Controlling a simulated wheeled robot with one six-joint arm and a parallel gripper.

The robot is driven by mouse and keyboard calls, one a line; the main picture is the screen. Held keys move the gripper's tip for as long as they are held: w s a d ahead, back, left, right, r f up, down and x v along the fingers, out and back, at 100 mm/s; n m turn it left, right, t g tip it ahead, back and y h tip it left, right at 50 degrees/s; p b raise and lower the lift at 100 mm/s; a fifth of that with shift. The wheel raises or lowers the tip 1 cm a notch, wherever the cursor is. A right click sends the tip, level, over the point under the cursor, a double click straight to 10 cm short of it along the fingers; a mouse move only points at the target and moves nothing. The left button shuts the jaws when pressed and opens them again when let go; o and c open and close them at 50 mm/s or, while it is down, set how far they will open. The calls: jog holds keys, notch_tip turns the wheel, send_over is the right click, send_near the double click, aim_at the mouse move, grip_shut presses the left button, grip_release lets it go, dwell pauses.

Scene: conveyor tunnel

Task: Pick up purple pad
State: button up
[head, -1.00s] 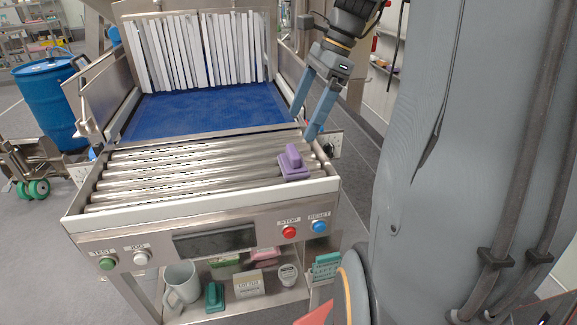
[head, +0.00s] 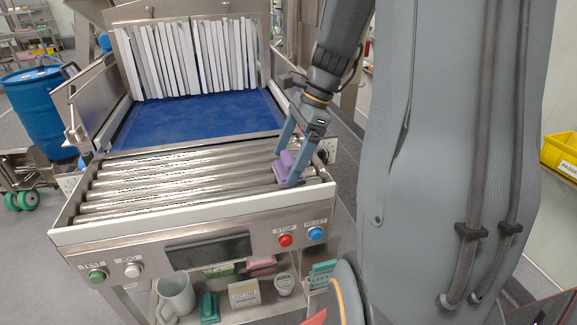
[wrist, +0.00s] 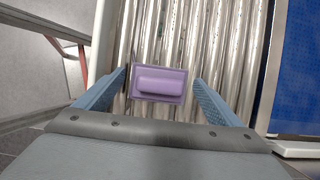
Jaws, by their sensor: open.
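The purple pad (head: 283,165) has a raised grip on a flat base and lies on the metal rollers (head: 150,180) near their right front end. My gripper (head: 286,168) is open, with its two blue fingers around the pad in the head view. One finger hides part of the pad there. In the wrist view the pad (wrist: 159,84) sits between the spread fingers of my gripper (wrist: 160,82), with a gap on each side. No grip on the pad shows.
A white front rail and a panel with a red stop button (head: 285,240) and blue reset button (head: 316,234) border the rollers. The blue belt (head: 200,117) and white strip curtain (head: 190,55) lie behind. A shelf below holds a mug (head: 175,297) and a green pad (head: 209,308).

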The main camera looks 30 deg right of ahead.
aim_at(288, 156)
jog(key=shift+f, duration=0.2)
jog(key=c, duration=0.9)
jog(key=shift+o, duration=0.2)
jog(key=shift+r+b, duration=0.95)
jog(key=shift+r, duration=4.1)
